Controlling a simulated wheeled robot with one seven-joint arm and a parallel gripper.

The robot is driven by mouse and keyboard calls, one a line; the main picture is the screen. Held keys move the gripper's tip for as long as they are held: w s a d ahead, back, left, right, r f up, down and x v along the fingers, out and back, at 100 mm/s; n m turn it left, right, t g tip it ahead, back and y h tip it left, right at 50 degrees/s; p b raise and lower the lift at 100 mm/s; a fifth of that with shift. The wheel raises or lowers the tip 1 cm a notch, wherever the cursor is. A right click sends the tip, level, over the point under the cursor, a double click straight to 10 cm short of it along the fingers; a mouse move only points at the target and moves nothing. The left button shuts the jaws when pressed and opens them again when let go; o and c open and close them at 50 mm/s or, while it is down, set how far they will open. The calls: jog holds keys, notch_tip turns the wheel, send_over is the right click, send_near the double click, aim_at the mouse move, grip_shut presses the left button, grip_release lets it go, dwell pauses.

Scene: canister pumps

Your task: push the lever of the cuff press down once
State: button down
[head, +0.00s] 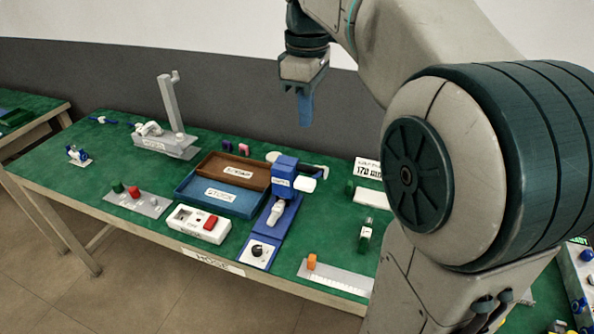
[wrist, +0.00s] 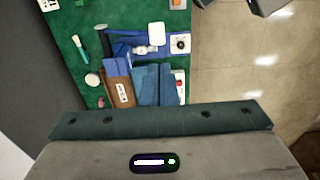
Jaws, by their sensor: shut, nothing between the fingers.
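The cuff press appears to be the blue stand (head: 285,175) on a long blue base right of the trays, its label too small to read. A white pad (head: 304,184), seemingly the lever's end, sticks out to the right near its top; it also shows in the wrist view (wrist: 156,31). A light grey part (head: 276,212) sits on the base, with a black knob on a white plate (head: 257,251) in front. My gripper (head: 305,122) is shut and empty, pointing down, high above and behind the press, touching nothing.
A brown tray (head: 234,164) and a blue tray (head: 196,198) lie left of the press. A white box with a red button (head: 198,224) is in front. A tall grey device (head: 168,112) stands at the back left.

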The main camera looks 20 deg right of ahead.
aim_at(304, 183)
jog(key=shift+a, duration=0.15)
notch_tip(304, 183, down, 14)
jog(key=shift+f+b, duration=0.1)
jog(key=shift+b, duration=0.6)
